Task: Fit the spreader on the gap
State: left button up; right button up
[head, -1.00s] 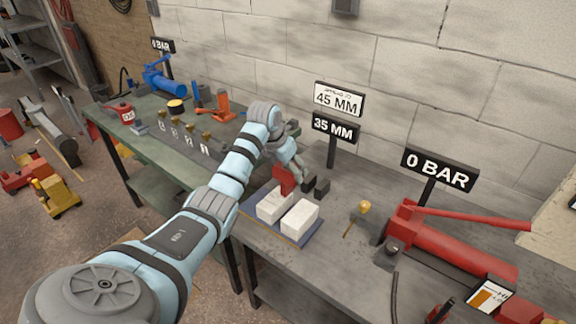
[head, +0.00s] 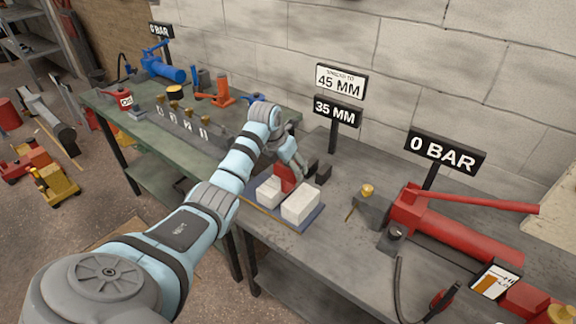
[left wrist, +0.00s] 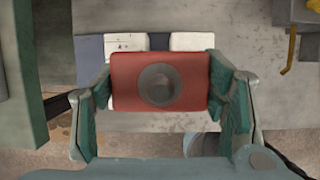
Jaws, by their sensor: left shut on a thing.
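The red spreader (head: 286,178) is held between the fingers of my left gripper (head: 292,162). In the left wrist view the spreader (left wrist: 128,82) has a dark round fitting in its middle, and the gripper (left wrist: 160,90) closes on its two sides. Two white blocks stand side by side on a blue plate (head: 312,219): the left block (head: 269,191) and the right block (head: 301,205). The gap (left wrist: 159,42) between them shows dark in the left wrist view, partly covered by the spreader. I cannot tell how far the spreader is in the gap. My right gripper is out of view.
Signs reading 45 MM (head: 340,82) and 35 MM (head: 334,111) stand behind the blocks. A red hand pump (head: 455,240) with a 0 BAR sign (head: 444,153) is on the right. Dark blocks (head: 322,172) stand close beside the gripper. A green bench (head: 150,150) adjoins on the left.

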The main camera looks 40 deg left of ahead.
aim_at(288, 181)
pick_arm(q)
jog(key=shift+r, duration=0.1)
jog(key=shift+p, duration=0.35)
jog(key=shift+p, duration=0.35)
dwell(0.9)
jog(key=shift+f+b, duration=2.05)
jog(key=shift+f, duration=1)
jog(key=o, duration=1.7)
jog(key=shift+d, duration=0.1)
jog(key=o, duration=0.3)
jog(key=shift+s, duration=0.1)
jog(key=shift+o, duration=0.2)
jog(key=shift+r, duration=0.1)
